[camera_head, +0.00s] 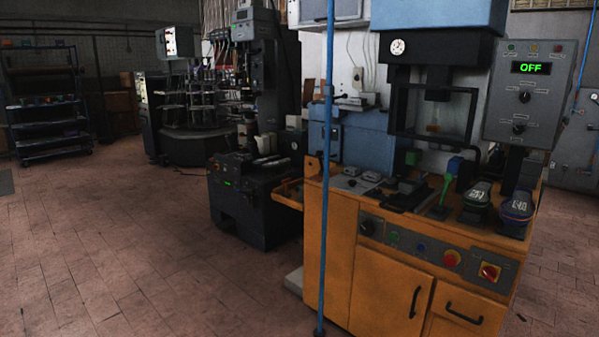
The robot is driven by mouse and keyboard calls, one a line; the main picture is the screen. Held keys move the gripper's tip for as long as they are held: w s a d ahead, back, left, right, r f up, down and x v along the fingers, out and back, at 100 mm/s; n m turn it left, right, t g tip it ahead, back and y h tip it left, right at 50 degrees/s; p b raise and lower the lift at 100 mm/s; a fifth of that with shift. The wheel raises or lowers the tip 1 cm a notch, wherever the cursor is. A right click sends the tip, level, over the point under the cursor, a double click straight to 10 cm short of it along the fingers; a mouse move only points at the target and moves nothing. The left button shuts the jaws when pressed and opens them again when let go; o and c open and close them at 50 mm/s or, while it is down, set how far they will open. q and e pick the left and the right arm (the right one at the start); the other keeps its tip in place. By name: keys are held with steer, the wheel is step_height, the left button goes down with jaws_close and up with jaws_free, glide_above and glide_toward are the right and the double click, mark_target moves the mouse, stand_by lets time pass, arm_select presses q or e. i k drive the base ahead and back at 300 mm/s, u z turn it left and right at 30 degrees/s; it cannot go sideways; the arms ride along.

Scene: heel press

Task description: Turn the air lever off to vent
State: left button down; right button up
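The heel press is an orange cabinet (380,263) with a blue and black press head (437,45) above it, at the right. No part is clearly marked as the air lever. A green upright handle (443,190) stands on the worktop. Another thin blue pipe (580,60) runs down at the far right. Neither of my grippers is in view.
A grey control box (530,95) shows a green "OFF". A dark machine (250,205) stands left of the press. The tiled floor (120,250) at left is clear.

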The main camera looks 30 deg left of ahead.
mark_target(318, 153)
steer(key=u, duration=0.25)
steer(key=i, duration=0.25)
steer(key=u, duration=1.2)
steer(key=i, duration=2)
steer(key=z, duration=1.15)
steer(key=i, duration=0.5)
steer(key=z, duration=0.5)
